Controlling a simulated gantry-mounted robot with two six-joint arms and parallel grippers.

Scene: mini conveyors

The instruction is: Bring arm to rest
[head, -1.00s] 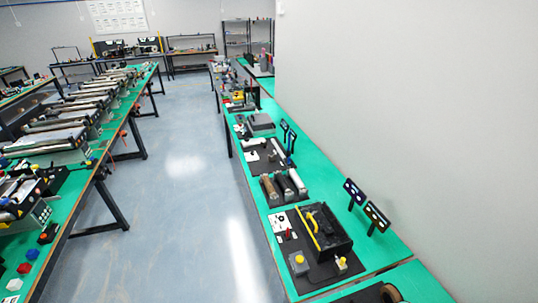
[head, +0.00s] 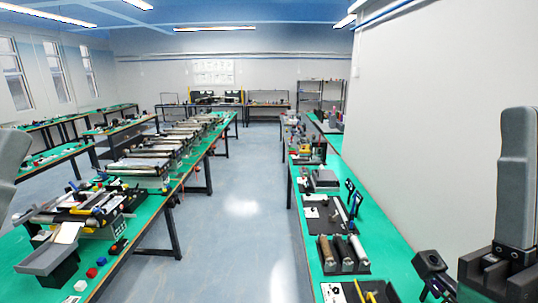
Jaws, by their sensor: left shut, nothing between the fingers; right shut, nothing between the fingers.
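A grey link of my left arm shows at the left edge of the head view. A grey upright link of my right arm stands at the right edge, with dark parts below it running off the bottom corner. Neither arm shows anything held.
A green bench (head: 308,262) on the right carries rollers (head: 343,253) and other gear. Left, a green bench (head: 140,222) holds several mini conveyors (head: 138,166). The aisle floor (head: 240,235) is clear.

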